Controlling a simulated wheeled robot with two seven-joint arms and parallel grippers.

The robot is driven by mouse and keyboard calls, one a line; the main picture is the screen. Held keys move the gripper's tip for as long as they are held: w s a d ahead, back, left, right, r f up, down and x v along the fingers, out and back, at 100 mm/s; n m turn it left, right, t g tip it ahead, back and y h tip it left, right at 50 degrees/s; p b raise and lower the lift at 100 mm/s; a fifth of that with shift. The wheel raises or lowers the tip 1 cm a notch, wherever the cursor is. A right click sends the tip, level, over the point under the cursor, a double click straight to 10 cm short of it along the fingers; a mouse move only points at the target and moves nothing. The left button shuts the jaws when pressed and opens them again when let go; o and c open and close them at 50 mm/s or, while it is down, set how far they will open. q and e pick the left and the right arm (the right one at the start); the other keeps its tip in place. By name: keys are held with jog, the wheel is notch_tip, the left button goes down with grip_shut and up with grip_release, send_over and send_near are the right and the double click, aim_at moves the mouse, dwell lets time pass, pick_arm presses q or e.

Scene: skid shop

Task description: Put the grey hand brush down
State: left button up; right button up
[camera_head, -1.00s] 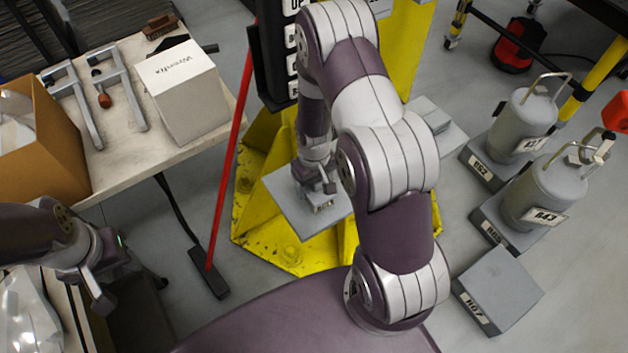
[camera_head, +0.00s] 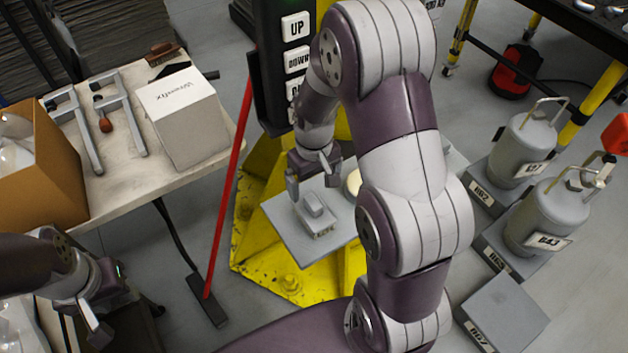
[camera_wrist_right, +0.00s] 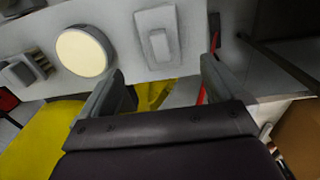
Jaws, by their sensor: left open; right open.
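The grey hand brush (camera_head: 315,217) rests on a grey plate (camera_head: 283,217) on the yellow stand, its raised grip upward. In the right wrist view the brush (camera_wrist_right: 158,42) lies beyond and between the fingertips, apart from them. My right gripper (camera_head: 308,178) is open and empty just above and behind the brush; its open fingers also show in the right wrist view (camera_wrist_right: 163,72). My left gripper (camera_head: 98,320) is open at the lower left, far from the brush, partly cut off by dark arm parts.
A round cream disc (camera_head: 353,183) lies on the plate beside the brush, partly behind my right arm. A red pole (camera_head: 228,185) leans left of the stand. A table (camera_head: 115,175) with a white box (camera_head: 185,115) stands at left. Grey canisters (camera_head: 535,215) stand at right.

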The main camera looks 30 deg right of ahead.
jog(key=s+a+r+t, duration=0.1)
jog(key=s+a+r, duration=0.4)
jog(key=s, duration=0.4)
jog(key=shift+a+r+m, duration=0.2)
jog(key=shift+r+m, duration=0.05)
jog(key=shift+m, duration=0.05)
jog(key=shift+w, duration=0.1)
dwell(0.4)
